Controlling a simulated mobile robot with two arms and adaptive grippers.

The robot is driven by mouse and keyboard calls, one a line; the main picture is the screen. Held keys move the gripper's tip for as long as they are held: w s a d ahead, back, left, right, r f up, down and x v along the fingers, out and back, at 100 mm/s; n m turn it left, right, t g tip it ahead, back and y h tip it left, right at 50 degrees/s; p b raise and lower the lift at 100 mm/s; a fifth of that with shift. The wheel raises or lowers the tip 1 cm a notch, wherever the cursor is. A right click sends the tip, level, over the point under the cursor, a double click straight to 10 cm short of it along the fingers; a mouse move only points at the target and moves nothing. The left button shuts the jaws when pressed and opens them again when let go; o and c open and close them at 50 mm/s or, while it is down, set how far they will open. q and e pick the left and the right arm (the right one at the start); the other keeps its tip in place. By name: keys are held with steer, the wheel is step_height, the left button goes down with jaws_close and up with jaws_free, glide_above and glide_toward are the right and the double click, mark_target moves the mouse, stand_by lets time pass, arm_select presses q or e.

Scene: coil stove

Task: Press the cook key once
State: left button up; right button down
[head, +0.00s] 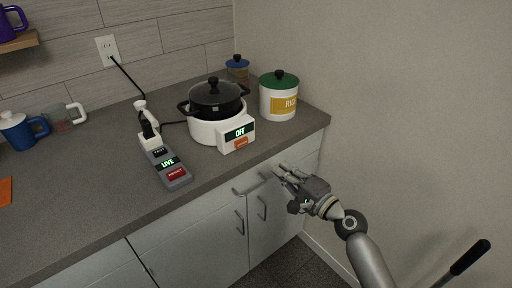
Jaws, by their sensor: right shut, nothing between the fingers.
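A white cooker (205,128) with a black lidded pot (214,100) on it stands on the counter. Its white front panel (228,142) has a display reading "OFF" and an orange key (241,142) below the display, its lettering too small to read. My right gripper (279,172) is shut and empty. It appears in front of the counter's front edge, below and to the right of the panel, apart from the key. My left gripper is not in view.
A grey power strip (178,183) with a "LIVE" display and red button lies left of the cooker. A rice canister (279,104) with a green lid stands right of it. Mugs stand at the left. Cabinet handles (240,222) project below the counter.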

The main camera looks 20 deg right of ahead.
steer(key=shift+a, duration=0.1)
steer(key=p, duration=0.2)
glide_toward(246, 142)
steer(key=x, duration=0.5)
steer(key=shift+w, duration=0.25)
steer(key=shift+x, duration=0.85)
steer(key=shift+a, duration=0.1)
steer(key=shift+w, duration=0.1)
